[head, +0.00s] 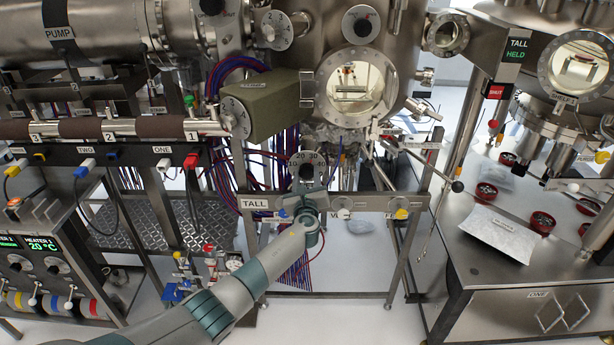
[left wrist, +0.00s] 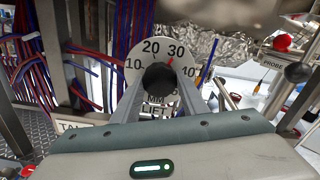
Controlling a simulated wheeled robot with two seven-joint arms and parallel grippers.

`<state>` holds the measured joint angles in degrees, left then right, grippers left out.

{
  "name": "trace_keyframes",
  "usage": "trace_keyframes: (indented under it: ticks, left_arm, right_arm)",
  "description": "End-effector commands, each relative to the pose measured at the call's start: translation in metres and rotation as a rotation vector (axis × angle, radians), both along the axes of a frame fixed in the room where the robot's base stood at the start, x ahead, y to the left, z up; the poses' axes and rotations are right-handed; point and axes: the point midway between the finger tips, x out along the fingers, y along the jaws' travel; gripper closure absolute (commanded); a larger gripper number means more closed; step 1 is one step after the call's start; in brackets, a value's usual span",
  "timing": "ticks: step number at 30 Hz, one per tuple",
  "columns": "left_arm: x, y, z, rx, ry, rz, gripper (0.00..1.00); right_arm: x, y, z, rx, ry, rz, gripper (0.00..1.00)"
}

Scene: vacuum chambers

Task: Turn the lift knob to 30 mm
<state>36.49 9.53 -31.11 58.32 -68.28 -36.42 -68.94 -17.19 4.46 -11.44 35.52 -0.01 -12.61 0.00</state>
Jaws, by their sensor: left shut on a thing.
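The lift knob (left wrist: 160,77) is black and round, in front of a pale dial plate (left wrist: 137,60) marked 10, 20, 30 and 40 with "MM LIFT" below. A small red mark at the knob's upper right points at or very near the 30. In the head view the knob (head: 306,172) sits on its dial above the rail labelled TALL. My left gripper (left wrist: 162,92) is shut on the knob, one finger on each side. In the head view my left gripper (head: 307,190) reaches it from below. The knob's lower part is hidden. My right gripper is not in view.
A metal rail (head: 345,203) with smaller knobs runs below the dial. Red and blue cables (left wrist: 88,75) hang left of it. A rod with a black ball (left wrist: 299,72) stands out at the right. A steel bench (head: 500,250) fills the right side.

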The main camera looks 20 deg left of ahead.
Motion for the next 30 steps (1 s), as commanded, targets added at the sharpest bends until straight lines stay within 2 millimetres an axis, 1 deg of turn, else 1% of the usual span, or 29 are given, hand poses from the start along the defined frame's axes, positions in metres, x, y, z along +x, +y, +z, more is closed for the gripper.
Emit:
trace_keyframes:
  ticks: [1,2,3,14,19,23,26,30]
  left_arm:
    - [0.001,0.001,0.002,0.001,-0.002,0.002,0.58]
    - [0.001,0.001,0.002,0.001,-0.003,0.001,0.51]
    - [0.000,0.001,0.002,0.000,-0.002,0.001,0.42]
    - [-0.001,0.000,0.001,-0.002,-0.001,0.000,0.42]
    - [-0.006,-0.002,0.000,-0.003,-0.001,-0.001,0.42]
    - [-0.016,-0.005,0.000,-0.004,-0.001,0.000,0.42]
    - [-0.027,-0.008,0.000,-0.004,-0.001,-0.001,0.42]
    - [-0.045,-0.013,-0.001,-0.003,-0.001,-0.001,0.42]
  right_arm:
    - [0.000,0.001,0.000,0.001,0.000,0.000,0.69]
    - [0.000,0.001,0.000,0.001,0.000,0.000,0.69]
    - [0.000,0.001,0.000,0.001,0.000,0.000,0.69]
    - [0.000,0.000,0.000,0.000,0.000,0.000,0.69]
    - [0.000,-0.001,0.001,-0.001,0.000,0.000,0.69]
    - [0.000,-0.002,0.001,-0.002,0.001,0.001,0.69]
    - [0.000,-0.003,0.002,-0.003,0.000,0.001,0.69]
    - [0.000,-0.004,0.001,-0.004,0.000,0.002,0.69]
